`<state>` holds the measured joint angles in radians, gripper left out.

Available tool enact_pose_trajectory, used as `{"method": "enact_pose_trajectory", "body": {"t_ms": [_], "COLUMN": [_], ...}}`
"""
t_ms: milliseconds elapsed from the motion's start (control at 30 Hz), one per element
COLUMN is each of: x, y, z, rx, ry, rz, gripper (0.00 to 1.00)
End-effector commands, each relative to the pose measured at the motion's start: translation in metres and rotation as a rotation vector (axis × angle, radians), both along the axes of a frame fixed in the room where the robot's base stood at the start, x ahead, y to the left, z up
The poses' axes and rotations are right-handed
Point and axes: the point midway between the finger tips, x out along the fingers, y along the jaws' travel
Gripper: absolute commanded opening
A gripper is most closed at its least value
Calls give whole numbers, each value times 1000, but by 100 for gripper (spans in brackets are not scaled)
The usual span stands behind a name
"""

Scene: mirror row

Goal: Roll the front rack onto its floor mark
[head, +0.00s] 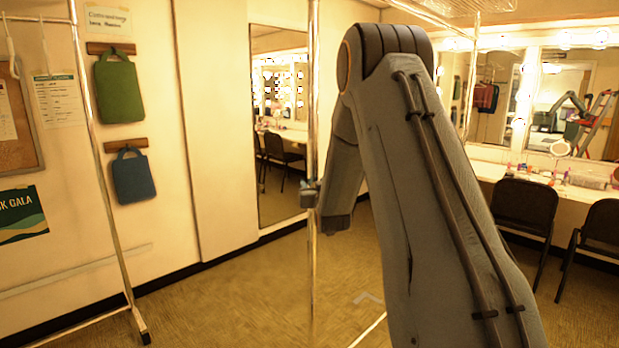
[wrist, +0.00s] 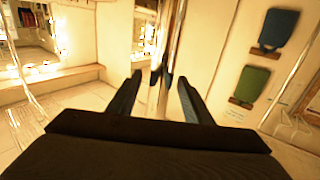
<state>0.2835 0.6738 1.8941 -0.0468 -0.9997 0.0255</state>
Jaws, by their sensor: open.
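The front rack's shiny upright pole (head: 313,90) stands in the middle of the head view, running from the top edge down to the floor. My gripper (head: 310,193) is at this pole at about mid-height, partly hidden behind my forearm. In the wrist view, which is roughly upside down, my gripper (wrist: 158,90) has its two fingers apart, and the pole (wrist: 172,45) shows in the gap between them. I cannot tell whether either finger touches it. A grey corner-shaped floor mark (head: 368,297) lies on the carpet right of the pole's lower part.
Another rack (head: 105,190) stands at left, its foot on the floor. Green (head: 119,88) and blue (head: 133,178) bags hang on the wall. A tall mirror (head: 280,120) is behind the pole. Chairs (head: 524,212) line the counter at right. Floor left of the pole is clear.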

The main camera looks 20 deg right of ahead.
Motion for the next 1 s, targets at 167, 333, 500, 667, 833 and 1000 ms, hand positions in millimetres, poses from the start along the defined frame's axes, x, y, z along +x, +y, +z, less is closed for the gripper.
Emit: {"method": "enact_pose_trajectory", "body": {"t_ms": [167,333,500,667,833,1000], "x": [27,45,52,52,52,52], "y": [-6,-9,-9,-9,-9,-9], "z": [1,1,0,0,0,0], "rx": [0,0,0,0,0,0], "ry": [1,1,2,2,2,2], "rz": [1,3,4,4,4,4], "gripper": [46,46,46,46,29,0]}}
